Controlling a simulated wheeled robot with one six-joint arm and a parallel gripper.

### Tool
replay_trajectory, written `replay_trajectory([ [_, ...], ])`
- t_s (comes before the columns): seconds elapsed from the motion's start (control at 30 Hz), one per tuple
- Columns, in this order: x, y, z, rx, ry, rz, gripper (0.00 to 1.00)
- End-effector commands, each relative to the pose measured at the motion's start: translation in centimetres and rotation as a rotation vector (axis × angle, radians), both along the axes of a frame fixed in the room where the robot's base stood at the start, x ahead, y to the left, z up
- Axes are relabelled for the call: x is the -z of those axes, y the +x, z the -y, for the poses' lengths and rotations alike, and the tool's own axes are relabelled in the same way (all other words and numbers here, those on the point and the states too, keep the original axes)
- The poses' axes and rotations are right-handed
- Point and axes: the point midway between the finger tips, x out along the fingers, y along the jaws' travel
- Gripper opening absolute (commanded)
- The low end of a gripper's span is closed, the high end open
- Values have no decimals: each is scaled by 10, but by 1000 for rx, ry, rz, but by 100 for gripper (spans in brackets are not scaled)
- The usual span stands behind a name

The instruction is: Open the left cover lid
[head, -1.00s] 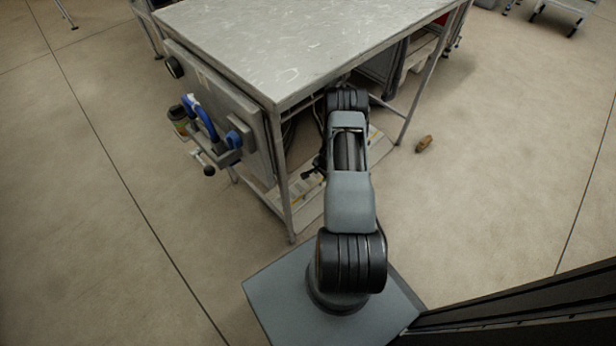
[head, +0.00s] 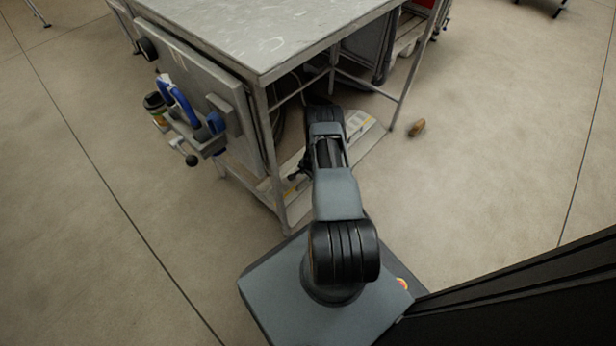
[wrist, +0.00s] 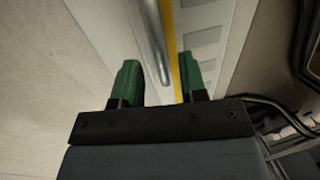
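In the wrist view, my gripper (wrist: 157,80) has its two green fingers apart, with nothing clasped between them. A silver metal bar (wrist: 157,50) and a yellow strip (wrist: 172,45) run along a pale ribbed panel (wrist: 202,45) just beyond the fingertips. The bar's end appears between the fingers; I cannot tell whether it touches them. In the head view, a pale low panel with yellow marks (head: 357,128) lies under the table, beside my arm. I cannot tell for sure which part is the left cover lid. My arm hides much of this area.
The metal table (head: 240,30) stands above, with a leg (head: 272,165) close to my arm. A side panel (head: 215,100) carries a holder with blue-handled tools (head: 180,105). A small brown object (head: 416,128) lies on the floor to the right. Open floor surrounds the table.

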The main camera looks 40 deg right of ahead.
Motion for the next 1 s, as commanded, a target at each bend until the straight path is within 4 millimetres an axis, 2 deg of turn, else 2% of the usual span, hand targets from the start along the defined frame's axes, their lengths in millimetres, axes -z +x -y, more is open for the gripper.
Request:
replay_trajectory([
  [0.4, 5, 1, 0, 0, -1, 1, 39],
  [0.8, 5, 1, 0, 0, -1, 1, 2],
  [1.0, 5, 1, 0, 0, -1, 0, 0],
])
